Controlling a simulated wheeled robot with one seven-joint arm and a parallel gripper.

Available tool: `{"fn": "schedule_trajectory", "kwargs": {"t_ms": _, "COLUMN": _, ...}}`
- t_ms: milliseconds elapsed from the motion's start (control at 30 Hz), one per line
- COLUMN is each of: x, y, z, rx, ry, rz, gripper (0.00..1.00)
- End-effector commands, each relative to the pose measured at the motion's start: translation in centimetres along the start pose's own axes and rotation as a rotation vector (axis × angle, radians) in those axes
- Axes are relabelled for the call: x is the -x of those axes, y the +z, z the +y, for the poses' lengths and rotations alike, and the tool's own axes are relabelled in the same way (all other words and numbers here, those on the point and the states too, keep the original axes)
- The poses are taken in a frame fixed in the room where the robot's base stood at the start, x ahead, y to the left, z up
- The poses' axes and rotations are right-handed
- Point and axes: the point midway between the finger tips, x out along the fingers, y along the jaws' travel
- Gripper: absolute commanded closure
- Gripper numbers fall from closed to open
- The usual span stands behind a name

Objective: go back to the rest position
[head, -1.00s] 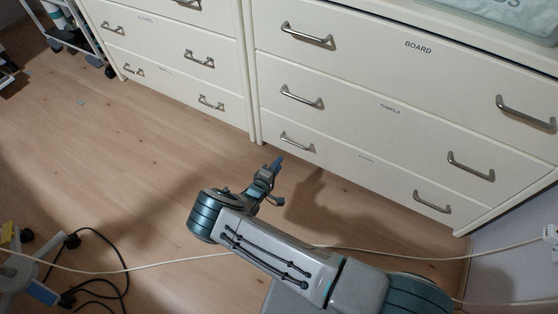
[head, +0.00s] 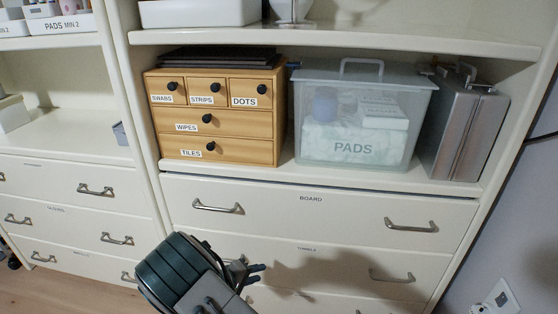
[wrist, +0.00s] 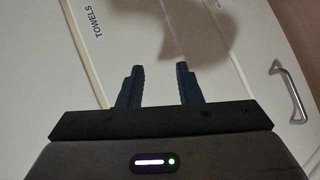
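My gripper (wrist: 157,87) is open and empty in the wrist view, its two dark fingers apart with only the pale drawer front behind them. In the head view my gripper (head: 258,274) is small and partly hidden behind my arm, in front of the lower drawers. My arm (head: 190,280) is bent, with its dark green joint at the bottom of the picture. The drawer labelled TOWELS (head: 290,254) is shut behind it.
A drawer labelled BOARD (head: 310,211) is shut above. The shelf holds a wooden drawer box (head: 231,121), a clear PADS bin (head: 353,164) and a silver case (head: 465,132). A wall (head: 515,215) stands at the right; some floor (head: 60,292) shows at lower left.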

Motion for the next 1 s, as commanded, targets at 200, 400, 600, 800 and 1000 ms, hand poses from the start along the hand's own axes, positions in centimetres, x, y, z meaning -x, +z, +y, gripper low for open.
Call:
{"fn": "schedule_trajectory", "kwargs": {"t_ms": 200, "x": 1.6, "y": 3.8, "z": 11.1, "rx": -0.107, "ry": -0.16, "rz": -0.177, "gripper": 0.68}}
{"fn": "schedule_trajectory", "kwargs": {"t_ms": 400, "x": 3.5, "y": 7.9, "z": 19.4, "rx": -0.197, "ry": -0.314, "rz": -0.291, "gripper": 0.68}}
{"fn": "schedule_trajectory", "kwargs": {"t_ms": 600, "x": 6.2, "y": 12.4, "z": 26.8, "rx": -0.29, "ry": -0.469, "rz": -0.36, "gripper": 0.68}}
{"fn": "schedule_trajectory", "kwargs": {"t_ms": 800, "x": 9.5, "y": 17.0, "z": 33.4, "rx": -0.388, "ry": -0.613, "rz": -0.387, "gripper": 0.68}}
{"fn": "schedule_trajectory", "kwargs": {"t_ms": 1000, "x": 13.3, "y": 21.5, "z": 38.9, "rx": -0.485, "ry": -0.738, "rz": -0.371, "gripper": 0.68}}
